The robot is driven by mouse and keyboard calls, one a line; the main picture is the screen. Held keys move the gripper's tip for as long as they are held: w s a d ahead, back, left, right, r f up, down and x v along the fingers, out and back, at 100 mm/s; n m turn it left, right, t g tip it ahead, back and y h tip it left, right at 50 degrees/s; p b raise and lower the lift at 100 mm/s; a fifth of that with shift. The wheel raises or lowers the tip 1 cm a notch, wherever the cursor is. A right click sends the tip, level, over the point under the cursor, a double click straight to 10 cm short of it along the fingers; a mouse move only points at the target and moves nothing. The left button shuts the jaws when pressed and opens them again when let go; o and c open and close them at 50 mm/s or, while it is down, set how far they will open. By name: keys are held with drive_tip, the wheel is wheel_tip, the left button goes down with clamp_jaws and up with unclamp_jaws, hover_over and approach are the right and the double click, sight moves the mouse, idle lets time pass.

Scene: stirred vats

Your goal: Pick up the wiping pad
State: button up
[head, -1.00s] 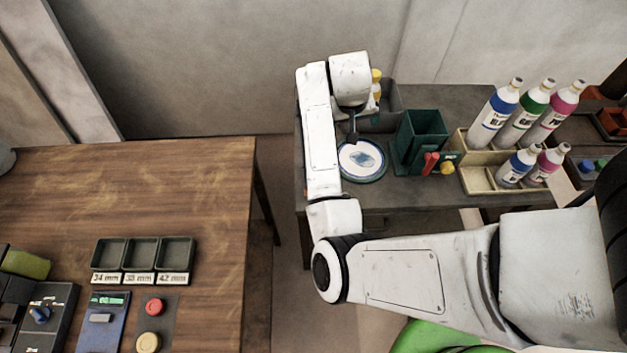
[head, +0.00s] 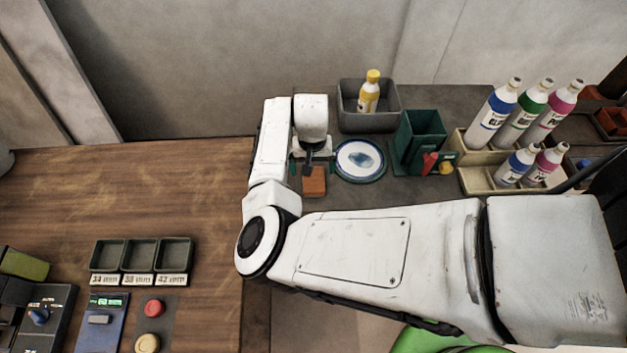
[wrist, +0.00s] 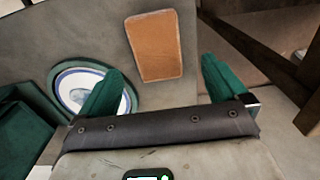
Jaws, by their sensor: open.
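The wiping pad looks to be the flat orange-brown rectangle (head: 314,182) lying on the dark grey bench, left of the round plate. In the wrist view the pad (wrist: 155,46) lies ahead of my gripper, between the lines of its two fingers and apart from them. My gripper (wrist: 160,82) has green fingers spread wide with nothing between them. In the head view my gripper (head: 308,168) is above the bench at the pad's far side, partly hidden by my wrist.
A white plate with a blue rim (head: 360,160) sits right of the pad. Behind it is a grey bin (head: 369,120) with a yellow bottle (head: 369,92). A green container (head: 421,138) and bottles in a wooden rack (head: 475,180) stand further right. A wooden table (head: 130,200) is at left.

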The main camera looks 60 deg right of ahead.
sight(314, 179)
drive_tip(key=f, duration=0.3)
drive_tip(key=shift+s+a+f, duration=0.2)
drive_tip(key=shift+s+f, duration=0.1)
drive_tip(key=shift+s, duration=0.05)
drive_tip(key=shift+f, duration=0.7)
drive_tip(key=c, duration=1.1)
drive_tip(key=shift+r, duration=0.15)
